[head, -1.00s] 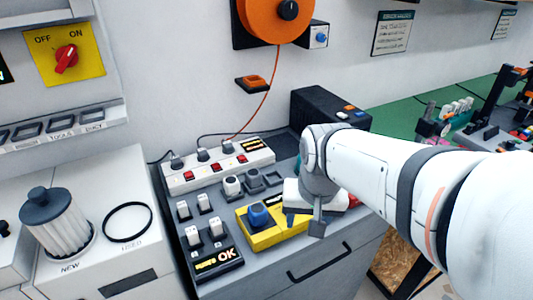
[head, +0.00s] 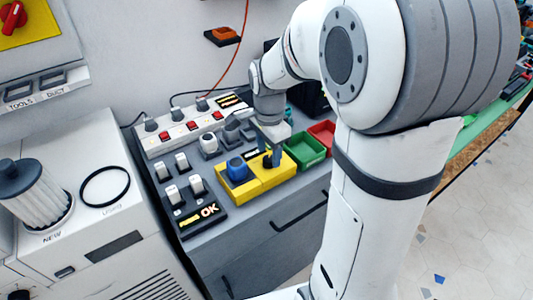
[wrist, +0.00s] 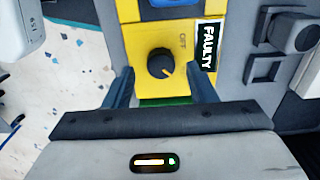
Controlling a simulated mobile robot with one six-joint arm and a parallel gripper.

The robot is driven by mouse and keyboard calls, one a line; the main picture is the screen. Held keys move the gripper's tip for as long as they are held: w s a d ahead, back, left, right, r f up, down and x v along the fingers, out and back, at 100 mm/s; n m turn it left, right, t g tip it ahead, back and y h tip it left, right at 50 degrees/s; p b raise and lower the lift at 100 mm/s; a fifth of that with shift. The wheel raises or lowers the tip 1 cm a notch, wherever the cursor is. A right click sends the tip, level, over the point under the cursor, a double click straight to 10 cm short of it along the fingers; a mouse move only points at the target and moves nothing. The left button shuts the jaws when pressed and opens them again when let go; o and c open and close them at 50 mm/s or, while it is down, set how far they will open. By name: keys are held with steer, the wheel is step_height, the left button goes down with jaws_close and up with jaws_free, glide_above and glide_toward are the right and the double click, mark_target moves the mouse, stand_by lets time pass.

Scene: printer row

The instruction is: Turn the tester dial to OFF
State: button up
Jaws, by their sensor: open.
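The yellow tester (head: 240,190) lies on the grey cabinet top, with a blue block (head: 236,168) in its left part. In the wrist view the black round dial (wrist: 160,63) sits on the yellow face (wrist: 133,45), with OFF printed sideways at its upper right. Its light pointer mark aims to the lower right, away from the OFF print. My gripper (head: 269,160) points down over the tester's right part. In the wrist view my open gripper (wrist: 161,88) has one finger on each side of the dial's lower edge, apart from it. The head view mostly hides the dial.
A black FAULTY label (wrist: 207,45) lies close beside the right finger. A green bin (head: 305,150) and red bin (head: 322,134) stand right of the tester. A power strip (head: 190,130) lies behind, and an OK tray (head: 200,218) stands at the left.

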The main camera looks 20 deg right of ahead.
steer(key=shift+f, duration=0.95)
steer(key=shift+c, duration=0.3)
